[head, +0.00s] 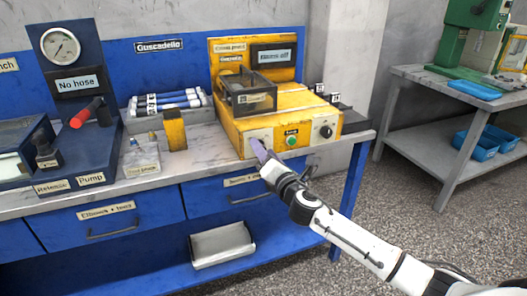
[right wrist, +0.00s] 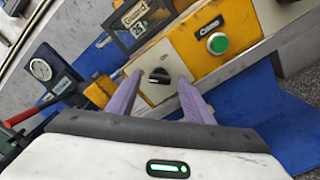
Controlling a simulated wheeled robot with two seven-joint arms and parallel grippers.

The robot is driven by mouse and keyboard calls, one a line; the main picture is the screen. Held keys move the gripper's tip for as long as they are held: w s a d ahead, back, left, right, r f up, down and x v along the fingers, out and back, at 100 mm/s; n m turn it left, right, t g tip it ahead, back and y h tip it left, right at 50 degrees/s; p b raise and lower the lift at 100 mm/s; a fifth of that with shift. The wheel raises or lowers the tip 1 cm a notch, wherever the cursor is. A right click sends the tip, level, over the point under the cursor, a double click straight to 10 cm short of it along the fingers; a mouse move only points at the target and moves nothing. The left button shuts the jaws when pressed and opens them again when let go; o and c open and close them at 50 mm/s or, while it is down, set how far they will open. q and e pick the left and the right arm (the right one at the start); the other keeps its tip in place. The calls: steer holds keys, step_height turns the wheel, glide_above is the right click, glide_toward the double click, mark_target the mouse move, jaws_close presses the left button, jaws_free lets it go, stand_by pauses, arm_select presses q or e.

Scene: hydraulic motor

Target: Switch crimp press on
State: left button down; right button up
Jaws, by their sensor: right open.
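The yellow crimp press (head: 262,125) stands on the bench. Its display (head: 273,56) appears to read "Crimp off", in small text. A black rotary switch (right wrist: 159,76) on a pale front plate shows in the right wrist view; in the head view my gripper hides it. My right gripper (head: 259,149) is at the left part of the press front. In the right wrist view its purple fingers (right wrist: 155,86) are open, one on each side of the switch. I cannot tell whether they touch it. My left gripper is not in view.
A green button (head: 292,141) and a second black knob (head: 326,131) sit right of the gripper on the press front. A clear guard (head: 250,92) stands on top. A yellow block (head: 174,130) and a pump with a red-handled lever (head: 85,112) stand to the left.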

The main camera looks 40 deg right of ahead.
steer(key=shift+w+d, duration=0.1)
steer(key=shift+w, duration=0.35)
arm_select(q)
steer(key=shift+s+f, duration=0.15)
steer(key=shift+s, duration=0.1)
arm_select(e)
steer(key=shift+c, duration=0.2)
steer(key=c, duration=1)
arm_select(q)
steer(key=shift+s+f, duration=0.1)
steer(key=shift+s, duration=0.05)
